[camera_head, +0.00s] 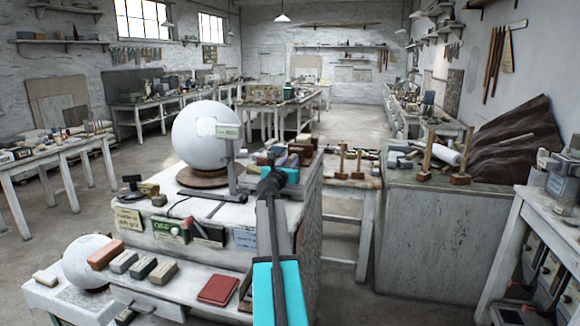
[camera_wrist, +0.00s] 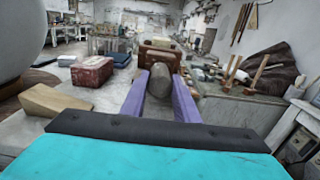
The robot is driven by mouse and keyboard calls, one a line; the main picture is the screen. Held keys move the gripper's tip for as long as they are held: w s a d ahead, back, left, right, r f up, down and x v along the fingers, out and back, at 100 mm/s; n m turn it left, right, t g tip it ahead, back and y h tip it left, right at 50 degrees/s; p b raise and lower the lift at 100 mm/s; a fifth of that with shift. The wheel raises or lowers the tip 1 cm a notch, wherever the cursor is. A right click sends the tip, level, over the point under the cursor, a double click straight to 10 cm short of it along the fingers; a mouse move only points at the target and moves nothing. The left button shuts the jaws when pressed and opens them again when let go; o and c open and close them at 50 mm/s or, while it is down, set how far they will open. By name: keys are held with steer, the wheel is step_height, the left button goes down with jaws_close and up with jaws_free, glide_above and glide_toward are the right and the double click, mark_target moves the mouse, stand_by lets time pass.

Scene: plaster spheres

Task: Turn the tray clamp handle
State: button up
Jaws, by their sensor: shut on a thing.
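In the wrist view my gripper (camera_wrist: 160,72) has two purple fingers reaching forward. They are closed on the sides of a rounded grey knob, which looks like the clamp handle (camera_wrist: 157,84). Just beyond the fingertips stands a reddish-brown block-like piece (camera_wrist: 160,47), perhaps the clamp body; how it joins the knob is hidden. In the head view my arm reaches forward over the right end of the cluttered white workbench (camera_head: 285,212), and its wrist hides the fingers and the handle. I cannot make out the tray itself.
A large white sphere (camera_head: 200,135) on a round brown base stands left of my arm. In the wrist view a red speckled block (camera_wrist: 92,71) and a tan wedge (camera_wrist: 52,101) lie left of the fingers. A grey cabinet (camera_head: 432,235) stands to the right across a gap.

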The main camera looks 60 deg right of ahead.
steer(key=m+b, duration=0.3)
steer(key=m, duration=0.2)
steer(key=shift+s+d+f, duration=0.1)
steer(key=m+b, duration=1)
steer(key=shift+m, duration=0.4)
steer(key=m+b, duration=0.4)
steer(key=shift+m, duration=0.4)
steer(key=o, duration=1.1)
